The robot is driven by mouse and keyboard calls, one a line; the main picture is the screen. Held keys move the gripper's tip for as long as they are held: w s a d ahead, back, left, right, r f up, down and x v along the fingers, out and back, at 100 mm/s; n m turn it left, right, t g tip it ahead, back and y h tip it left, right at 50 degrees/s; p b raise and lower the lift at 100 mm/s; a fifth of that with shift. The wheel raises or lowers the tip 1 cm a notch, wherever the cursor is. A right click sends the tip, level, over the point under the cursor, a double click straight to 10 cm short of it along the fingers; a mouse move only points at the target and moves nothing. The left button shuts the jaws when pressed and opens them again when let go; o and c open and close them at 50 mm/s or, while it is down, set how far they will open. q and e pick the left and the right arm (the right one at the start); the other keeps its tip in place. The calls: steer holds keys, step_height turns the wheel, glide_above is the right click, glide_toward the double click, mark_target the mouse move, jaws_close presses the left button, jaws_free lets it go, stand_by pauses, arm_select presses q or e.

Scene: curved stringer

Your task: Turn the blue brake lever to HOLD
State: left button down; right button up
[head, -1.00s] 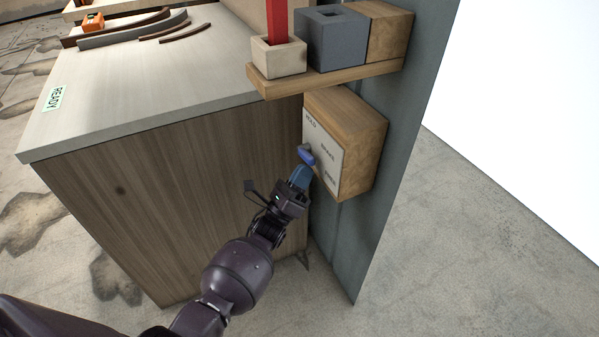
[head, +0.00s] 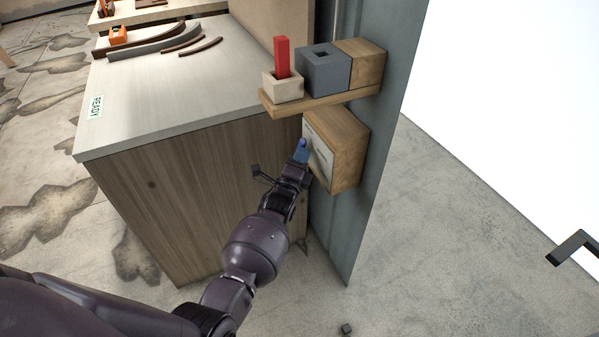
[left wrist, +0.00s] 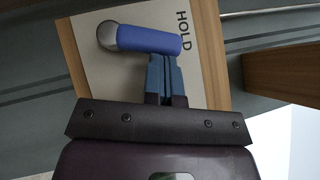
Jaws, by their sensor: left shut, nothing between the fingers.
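The blue brake lever (head: 303,143) is on the pale plate of a wooden box (head: 345,150) fixed to a grey post. In the left wrist view the lever (left wrist: 150,40) runs from a round silver hub to a free end beside the printed word HOLD (left wrist: 183,30). My left gripper (head: 299,154) is shut and empty. Its blue fingertips (left wrist: 166,62) are right against the lever's side, near the free end; I cannot tell whether they touch. The gripper hides part of the plate in the head view. My right gripper's fingers do not show.
A wooden shelf (head: 325,100) above the box carries a pale cup with a red block (head: 282,58) and a grey block (head: 322,70). A workbench (head: 165,75) with curved strips and a READY label (head: 95,107) stands left. Open floor lies to the right.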

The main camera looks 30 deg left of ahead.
arm_select(q)
steer(key=n+g+p, duration=0.1)
steer(key=w+a+r+n+g, duration=0.1)
steer(key=shift+r+n+p, duration=0.3)
steer(key=shift+p, duration=0.1)
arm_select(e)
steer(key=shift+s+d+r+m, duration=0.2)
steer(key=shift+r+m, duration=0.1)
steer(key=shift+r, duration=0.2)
arm_select(q)
steer(key=shift+a, duration=0.15)
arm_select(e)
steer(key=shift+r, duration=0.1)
arm_select(q)
steer(key=shift+r, duration=0.1)
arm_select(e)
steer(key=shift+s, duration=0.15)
